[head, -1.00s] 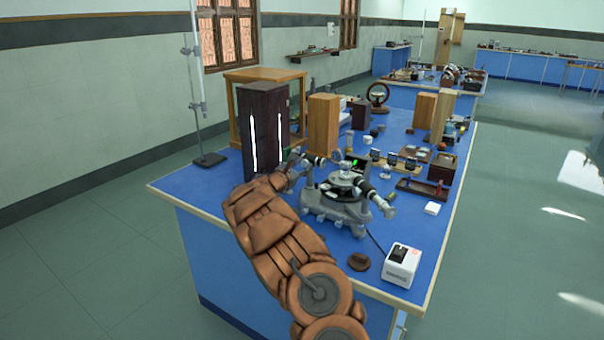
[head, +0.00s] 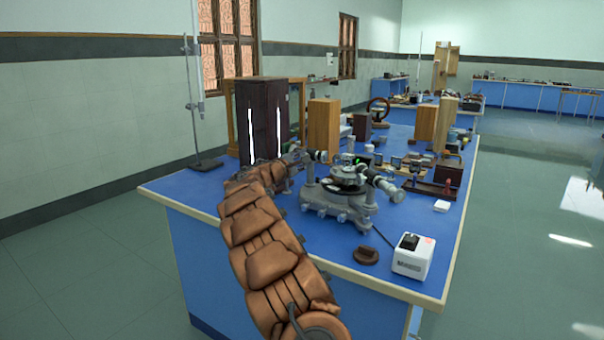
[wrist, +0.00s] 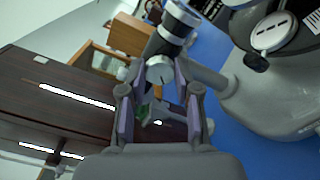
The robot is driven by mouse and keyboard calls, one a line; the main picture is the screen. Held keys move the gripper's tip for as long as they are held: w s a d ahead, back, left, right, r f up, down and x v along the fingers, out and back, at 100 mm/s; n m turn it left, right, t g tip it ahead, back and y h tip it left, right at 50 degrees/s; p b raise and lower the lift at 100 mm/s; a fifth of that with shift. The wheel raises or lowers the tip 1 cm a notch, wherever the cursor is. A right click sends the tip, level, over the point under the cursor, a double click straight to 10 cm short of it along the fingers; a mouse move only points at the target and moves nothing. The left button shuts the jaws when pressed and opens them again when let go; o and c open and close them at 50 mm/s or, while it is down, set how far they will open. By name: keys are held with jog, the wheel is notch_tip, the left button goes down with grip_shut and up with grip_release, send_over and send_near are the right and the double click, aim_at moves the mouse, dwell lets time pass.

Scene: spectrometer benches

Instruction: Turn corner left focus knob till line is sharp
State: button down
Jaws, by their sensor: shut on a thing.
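The spectrometer (head: 330,203), grey with a round table on top, stands on the blue bench. Its left tube (head: 320,156) points toward a tall dark box with bright vertical slits (head: 262,100). In the wrist view, a silver focus knob (wrist: 160,69) sits below the tube (wrist: 179,22), at the tips of my gripper (wrist: 158,88). The two fingers are closed on the knob from both sides. In the head view my gripper (head: 296,156) is small and partly merged with the tube, so the knob is hidden there. The line's sharpness cannot be seen.
A white box with a black top (head: 412,258) and a brown round piece (head: 366,255) lie near the bench's front edge. Wooden blocks (head: 323,127) and small optics crowd the back. A retort stand (head: 196,100) is at the left. The floor at right is clear.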

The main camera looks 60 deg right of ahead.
jog(key=m+b, duration=0.2)
jog(key=b, duration=0.2)
jog(key=m+b, duration=0.3)
jog(key=b, duration=0.1)
jog(key=m+b, duration=0.3)
jog(key=b, duration=0.1)
jog(key=shift+f, duration=0.3)
jog(key=shift+r, duration=0.15)
jog(key=c, duration=0.8)
grip_release()
jog(key=shift+a, duration=0.15)
